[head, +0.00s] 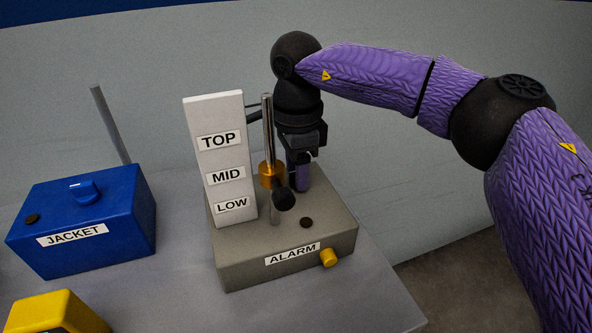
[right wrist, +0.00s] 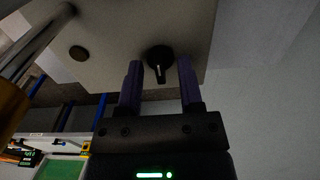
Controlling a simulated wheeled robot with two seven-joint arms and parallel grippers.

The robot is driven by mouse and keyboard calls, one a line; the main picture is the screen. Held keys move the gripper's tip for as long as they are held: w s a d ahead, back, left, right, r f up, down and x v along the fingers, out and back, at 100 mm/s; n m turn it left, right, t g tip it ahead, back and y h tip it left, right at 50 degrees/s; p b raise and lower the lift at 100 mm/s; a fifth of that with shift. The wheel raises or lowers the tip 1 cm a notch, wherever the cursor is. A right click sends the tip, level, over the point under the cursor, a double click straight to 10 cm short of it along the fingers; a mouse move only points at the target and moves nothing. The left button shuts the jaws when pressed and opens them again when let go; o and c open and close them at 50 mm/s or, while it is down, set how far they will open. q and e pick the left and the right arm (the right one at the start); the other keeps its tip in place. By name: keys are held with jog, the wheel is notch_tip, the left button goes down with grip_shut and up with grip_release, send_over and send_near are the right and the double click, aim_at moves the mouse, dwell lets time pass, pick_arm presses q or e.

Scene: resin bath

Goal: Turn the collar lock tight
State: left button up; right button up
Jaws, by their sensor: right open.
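My right gripper (head: 299,165) points down behind and right of the metal post, close over the grey ALARM box (head: 235,270). In the right wrist view its purple fingers (right wrist: 159,85) are open. A brass collar (head: 271,175) is around the post (head: 268,130), beside the LOW and MID labels. A black ball-ended part (head: 284,199) sticks out near the collar. My left gripper is not in view.
A white label board (head: 236,160) reading TOP, MID and LOW stands left of the post. A blue JACKET box (head: 130,215) and yellow box (head: 55,315) stand left.

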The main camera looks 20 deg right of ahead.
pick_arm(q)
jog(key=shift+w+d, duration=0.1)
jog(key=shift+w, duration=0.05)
pick_arm(e)
grip_shut()
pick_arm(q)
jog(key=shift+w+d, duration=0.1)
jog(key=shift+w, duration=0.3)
